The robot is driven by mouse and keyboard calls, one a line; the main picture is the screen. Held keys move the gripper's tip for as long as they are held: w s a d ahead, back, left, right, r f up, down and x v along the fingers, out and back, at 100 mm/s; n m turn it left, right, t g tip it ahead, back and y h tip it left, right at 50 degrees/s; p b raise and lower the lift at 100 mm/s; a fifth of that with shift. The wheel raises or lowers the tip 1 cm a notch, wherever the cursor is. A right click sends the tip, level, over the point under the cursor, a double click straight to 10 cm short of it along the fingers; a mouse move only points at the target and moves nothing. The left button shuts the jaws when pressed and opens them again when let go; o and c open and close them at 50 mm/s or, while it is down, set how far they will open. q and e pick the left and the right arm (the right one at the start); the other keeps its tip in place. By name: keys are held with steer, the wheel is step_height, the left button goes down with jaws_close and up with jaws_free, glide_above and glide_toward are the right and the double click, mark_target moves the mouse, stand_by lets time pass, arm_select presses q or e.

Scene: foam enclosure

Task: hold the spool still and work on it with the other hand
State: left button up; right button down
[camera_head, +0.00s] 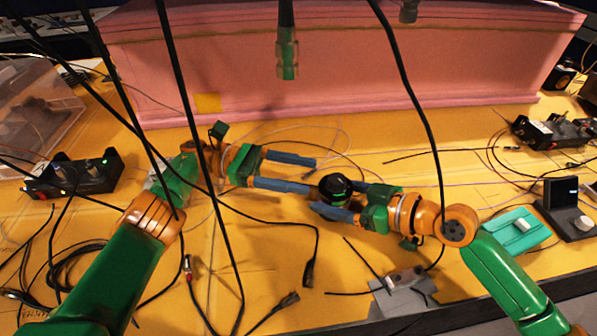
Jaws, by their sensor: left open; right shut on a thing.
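The spool (335,186) is a small dark, round piece with a green tint, near the middle of the table in the head view. My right gripper (342,197) comes in from the right and is shut on the spool, its blue-grey fingers on either side of it. My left gripper (301,173) comes in from the left, slightly higher in the picture. Its two blue-grey fingers are apart and point right toward the spool. The lower finger's tip is close to the spool; whether it touches cannot be told. The spool's underside is hidden.
A pink foam block (330,70) closes off the back. Black cables hang across the view and lie on the yellow table (270,235). A black box (75,177) stands left, a grey block (403,298) at front, a teal case (515,232) at right.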

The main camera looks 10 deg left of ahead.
arm_select(q)
steer(key=shift+a, duration=0.1)
steer(key=shift+s+d+r, duration=0.1)
steer(key=shift+d+r, duration=0.1)
steer(key=shift+r, duration=0.15)
steer(key=s+d+r+n+g+y, duration=0.2)
steer(key=s+d+r+y, duration=0.15)
steer(key=r+y, duration=0.35)
steer(key=n+t+y, duration=0.7)
steer(key=n+y, duration=0.1)
glide_toward(337, 178)
steer(key=x, duration=0.8)
steer(key=shift+w+f, duration=0.1)
steer(key=shift+f, duration=0.05)
steer(key=shift+c, duration=0.2)
